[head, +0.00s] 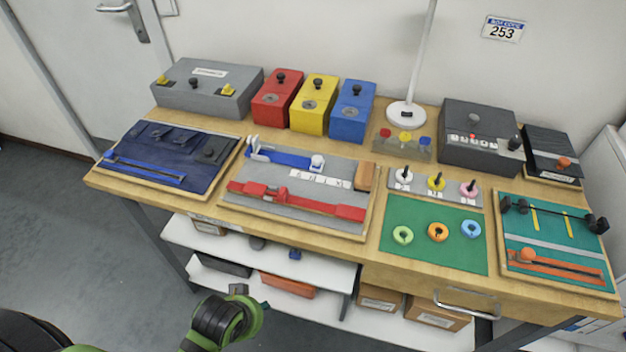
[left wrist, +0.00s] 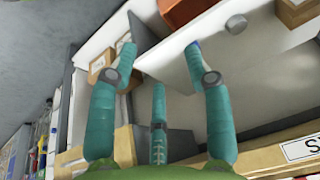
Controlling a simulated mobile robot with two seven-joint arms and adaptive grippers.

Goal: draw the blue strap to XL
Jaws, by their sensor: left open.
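In the head view only part of my left arm shows, low and in front of the table, well apart from the strap.
A red strap (head: 300,199) lies in front of the blue one. A dark blue board (head: 170,155) with another blue strip is at left, a green mat (head: 432,255) with rings at right. Coloured boxes (head: 313,105) stand behind. White shelves (head: 260,240) are below the table edge.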

